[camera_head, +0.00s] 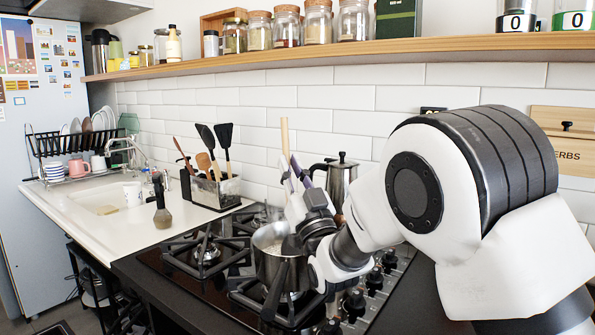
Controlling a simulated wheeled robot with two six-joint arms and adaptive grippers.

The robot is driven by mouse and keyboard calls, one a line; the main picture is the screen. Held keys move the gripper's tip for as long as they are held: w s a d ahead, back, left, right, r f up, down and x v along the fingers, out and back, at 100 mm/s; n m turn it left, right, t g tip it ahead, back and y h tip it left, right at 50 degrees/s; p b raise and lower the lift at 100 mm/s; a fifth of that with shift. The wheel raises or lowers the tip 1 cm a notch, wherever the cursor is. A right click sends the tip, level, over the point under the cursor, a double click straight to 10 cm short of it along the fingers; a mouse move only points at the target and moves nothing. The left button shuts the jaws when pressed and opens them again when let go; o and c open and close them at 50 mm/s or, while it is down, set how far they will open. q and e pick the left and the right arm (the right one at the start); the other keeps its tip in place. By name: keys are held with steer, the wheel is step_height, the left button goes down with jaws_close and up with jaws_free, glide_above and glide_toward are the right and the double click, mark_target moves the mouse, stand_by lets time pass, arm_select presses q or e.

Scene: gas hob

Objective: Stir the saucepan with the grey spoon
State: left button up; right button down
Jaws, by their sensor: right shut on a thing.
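The steel saucepan (268,262) stands on a burner of the gas hob, its dark handle (274,292) pointing toward me. Pale contents show at its rim. My right gripper (293,198) is just above the pan's far right side, reaching in from the right. My left gripper is out of view.
A steel coffee pot (343,180) stands behind my right gripper. A utensil holder (215,190) stands left of the hob. Black pan supports (205,250) at left are empty. Control knobs (355,304) line the hob's right. A jar shelf (330,49) runs above.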

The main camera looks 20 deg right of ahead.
mark_target(285, 117)
steer(key=shift+w+a+r+p, duration=0.15)
steer(key=shift+r+p, duration=0.7)
steer(key=shift+r, duration=0.55)
steer(key=shift+w+d+r+p, duration=0.15)
steer(key=shift+r+p, duration=0.75)
steer(key=shift+r, duration=0.45)
steer(key=shift+w+a+r+p, duration=0.15)
steer(key=shift+r+p, duration=0.7)
steer(key=shift+r, duration=0.55)
step_height(285, 117, up, 5)
steer(key=p, duration=0.2)
steer(key=shift+p, duration=0.35)
